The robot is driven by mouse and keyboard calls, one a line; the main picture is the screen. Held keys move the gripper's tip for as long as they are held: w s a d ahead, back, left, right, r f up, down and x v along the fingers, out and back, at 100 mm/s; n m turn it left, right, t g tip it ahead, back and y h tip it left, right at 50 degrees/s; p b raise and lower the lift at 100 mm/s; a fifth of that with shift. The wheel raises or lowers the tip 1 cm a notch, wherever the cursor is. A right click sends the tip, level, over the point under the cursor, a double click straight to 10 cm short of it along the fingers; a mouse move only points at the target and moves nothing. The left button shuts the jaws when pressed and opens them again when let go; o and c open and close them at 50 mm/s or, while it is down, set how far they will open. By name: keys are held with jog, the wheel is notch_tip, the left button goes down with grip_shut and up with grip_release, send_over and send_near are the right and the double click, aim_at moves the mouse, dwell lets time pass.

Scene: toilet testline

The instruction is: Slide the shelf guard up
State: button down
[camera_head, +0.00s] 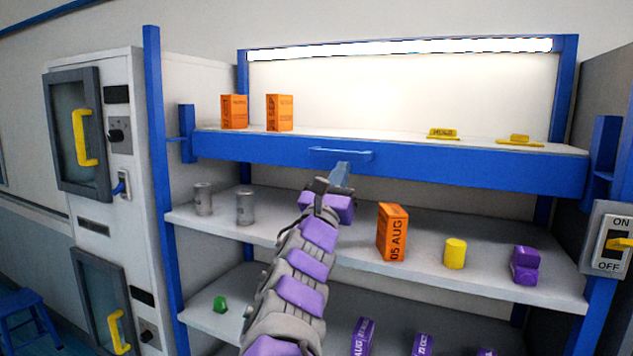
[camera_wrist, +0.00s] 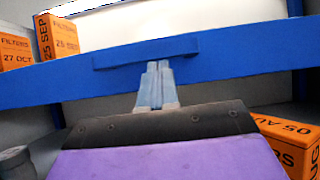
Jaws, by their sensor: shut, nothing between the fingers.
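The shelf guard (camera_head: 470,171) is a long blue bar across the front of the upper shelf, with a thin blue handle (camera_head: 340,154) at its middle. In the wrist view the guard (camera_wrist: 240,54) crosses the picture, with the handle (camera_wrist: 146,53) near the centre. My gripper (camera_head: 343,166) is shut and empty, its tips just below the handle. In the wrist view my gripper (camera_wrist: 156,66) points at the handle's lower edge. I cannot tell whether the tips touch it.
Orange boxes (camera_head: 234,111) and yellow items (camera_head: 443,133) stand on the upper shelf. An ON/OFF switch (camera_head: 614,244) is at right.

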aim_at(340, 139)
notch_tip(340, 139, up, 7)
jog(key=d+p, duration=0.1)
jog(key=p, duration=0.6)
jog(key=shift+s+r, duration=0.15)
jog(key=shift+r, duration=0.05)
